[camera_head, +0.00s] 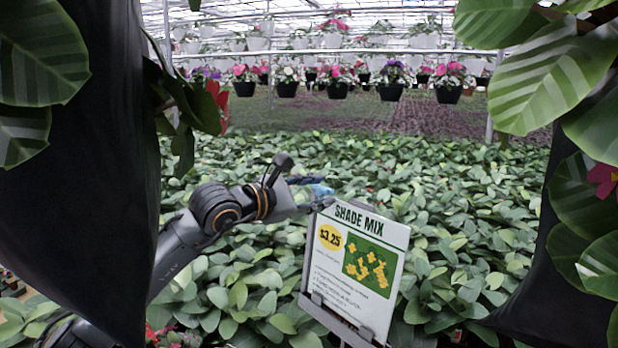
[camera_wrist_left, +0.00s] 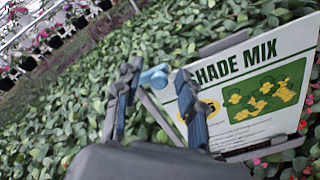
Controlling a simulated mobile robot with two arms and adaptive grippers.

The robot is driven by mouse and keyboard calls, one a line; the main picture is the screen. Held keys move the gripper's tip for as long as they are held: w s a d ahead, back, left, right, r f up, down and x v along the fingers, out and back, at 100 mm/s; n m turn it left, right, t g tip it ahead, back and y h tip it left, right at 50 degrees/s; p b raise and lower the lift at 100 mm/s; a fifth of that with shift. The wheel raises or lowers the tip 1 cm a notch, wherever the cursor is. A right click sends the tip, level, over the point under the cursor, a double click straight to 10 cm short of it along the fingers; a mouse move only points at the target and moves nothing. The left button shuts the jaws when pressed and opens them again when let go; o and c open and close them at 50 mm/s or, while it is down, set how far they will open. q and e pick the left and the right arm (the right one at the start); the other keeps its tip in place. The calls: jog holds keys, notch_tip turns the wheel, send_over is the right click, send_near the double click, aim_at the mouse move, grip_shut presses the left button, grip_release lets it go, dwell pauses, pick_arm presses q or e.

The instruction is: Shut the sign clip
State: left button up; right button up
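My left gripper (camera_head: 312,193) is at that corner. In the wrist view its fingers (camera_wrist_left: 155,92) are apart, with the blue piece showing between and beyond them. I cannot tell whether they touch it. My right gripper is out of view.
Dense green plants (camera_head: 440,190) fill the ground around the sign. Large dark hanging baskets frame the near left (camera_head: 100,150) and near right (camera_head: 545,285), with leaves overhanging. Rows of flower pots (camera_head: 390,90) hang far behind.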

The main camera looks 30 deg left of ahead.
pick_arm(q)
jog(key=f+b+v, duration=0.1)
jog(key=b+v, duration=0.3)
jog(key=v, duration=0.2)
jog(key=shift+s+r+b, duration=0.2)
jog(key=shift+r+b, duration=0.15)
jog(key=shift+r, duration=0.15)
